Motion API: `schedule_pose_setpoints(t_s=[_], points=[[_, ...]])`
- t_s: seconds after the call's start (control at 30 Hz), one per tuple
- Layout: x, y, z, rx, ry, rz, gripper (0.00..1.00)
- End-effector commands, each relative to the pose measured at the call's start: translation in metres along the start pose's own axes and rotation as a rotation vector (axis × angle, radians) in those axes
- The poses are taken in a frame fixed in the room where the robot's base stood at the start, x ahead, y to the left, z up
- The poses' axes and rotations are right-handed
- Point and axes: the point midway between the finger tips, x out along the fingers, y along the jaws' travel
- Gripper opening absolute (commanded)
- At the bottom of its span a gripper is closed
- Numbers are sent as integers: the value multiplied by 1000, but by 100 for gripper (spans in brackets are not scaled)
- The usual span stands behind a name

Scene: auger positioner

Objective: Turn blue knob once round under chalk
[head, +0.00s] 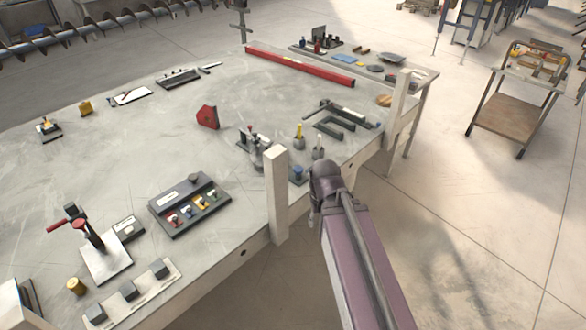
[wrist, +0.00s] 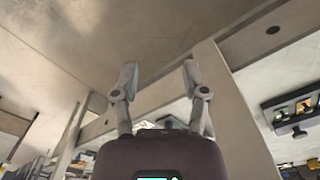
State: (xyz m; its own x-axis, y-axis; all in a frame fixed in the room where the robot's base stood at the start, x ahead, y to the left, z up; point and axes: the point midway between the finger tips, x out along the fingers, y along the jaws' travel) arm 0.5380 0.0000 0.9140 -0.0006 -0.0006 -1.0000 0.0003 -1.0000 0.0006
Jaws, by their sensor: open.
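A small blue knob (head: 298,170) sits on a dark base near the table's front edge, in front of a white stick like chalk (head: 319,140) in a grey holder. A yellow stick (head: 299,130) stands in another holder to its left. A second blue knob (head: 188,212) is among the coloured knobs on a dark panel (head: 182,228) further left. My gripper (wrist: 158,80) is open and empty in the wrist view, its fingers apart. In the head view my arm ends just right of the small blue knob; the fingers are hidden there.
A pale upright post (head: 276,195) stands at the table's front edge, between the panel and my arm. A red wedge (head: 208,117) and a red bar (head: 300,66) lie further back on the table (head: 130,160). A wheeled cart (head: 510,115) stands at the right on open floor.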

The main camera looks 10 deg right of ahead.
Motion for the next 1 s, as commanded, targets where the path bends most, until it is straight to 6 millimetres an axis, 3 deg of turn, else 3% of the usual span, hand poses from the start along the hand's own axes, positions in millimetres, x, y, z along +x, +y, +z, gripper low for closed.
schedule_pose_setpoints(t_s=[0.27,0.3,0.4,0.67,1.0], points=[[0,0,0,0,0,0,57],[0,0,0,0,0,0,60],[-1,0,0,4,0,0,90],[-15,5,-12,105,0,0,90],[-63,6,-55,532,0,0,90]])
